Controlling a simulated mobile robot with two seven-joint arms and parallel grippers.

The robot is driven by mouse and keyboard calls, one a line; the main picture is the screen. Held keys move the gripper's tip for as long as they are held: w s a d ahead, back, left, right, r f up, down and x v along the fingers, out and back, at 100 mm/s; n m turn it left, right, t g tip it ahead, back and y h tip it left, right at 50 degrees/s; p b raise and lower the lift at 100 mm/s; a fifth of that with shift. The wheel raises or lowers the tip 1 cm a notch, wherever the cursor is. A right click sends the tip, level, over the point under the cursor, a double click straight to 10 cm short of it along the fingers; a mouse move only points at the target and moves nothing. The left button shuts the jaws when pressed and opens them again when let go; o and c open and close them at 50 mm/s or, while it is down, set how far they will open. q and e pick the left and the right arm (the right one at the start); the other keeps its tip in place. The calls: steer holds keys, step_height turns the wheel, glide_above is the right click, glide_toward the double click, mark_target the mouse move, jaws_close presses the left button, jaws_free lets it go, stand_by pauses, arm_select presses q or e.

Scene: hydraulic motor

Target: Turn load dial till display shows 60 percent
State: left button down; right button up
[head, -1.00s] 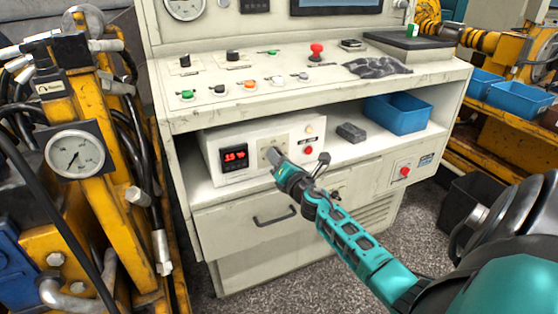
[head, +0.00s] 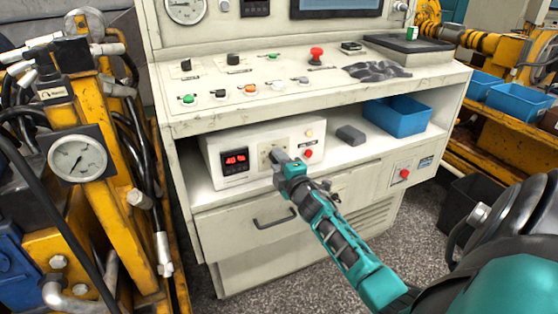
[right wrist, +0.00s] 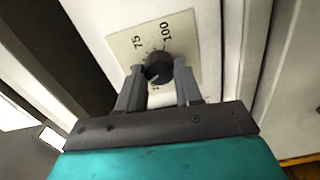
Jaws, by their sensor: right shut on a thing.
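The load dial (right wrist: 158,66) is a dark round knob on a pale scale plate (right wrist: 184,44) with 75 and 100 printed on it. My right gripper (right wrist: 160,84) is shut on the dial, one finger on each side. In the head view my right gripper (head: 277,155) covers most of the dial at the front of the white control box (head: 208,150). The red digital display (head: 236,160) left of the dial seems to read about 40 percent; its digits are small. My left gripper is not in view.
A red button (head: 308,153) and a pale button sit right of the dial. A grey block (head: 351,135) and a blue bin (head: 397,116) stand on the same shelf. The console's upper panel (head: 330,84) overhangs the box. A drawer handle (head: 275,218) is below.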

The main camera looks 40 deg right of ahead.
arm_select(q)
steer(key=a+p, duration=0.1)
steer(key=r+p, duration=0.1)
steer(key=p, duration=0.1)
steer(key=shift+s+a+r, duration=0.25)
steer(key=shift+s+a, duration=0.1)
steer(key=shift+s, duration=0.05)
arm_select(e)
steer(key=m, duration=0.9)
steer(key=shift+r, duration=0.1)
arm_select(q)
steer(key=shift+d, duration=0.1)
arm_select(e)
steer(key=shift+m, duration=0.3)
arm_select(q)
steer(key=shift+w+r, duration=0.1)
arm_select(e)
steer(key=o, duration=1)
steer(key=shift+o, duration=0.2)
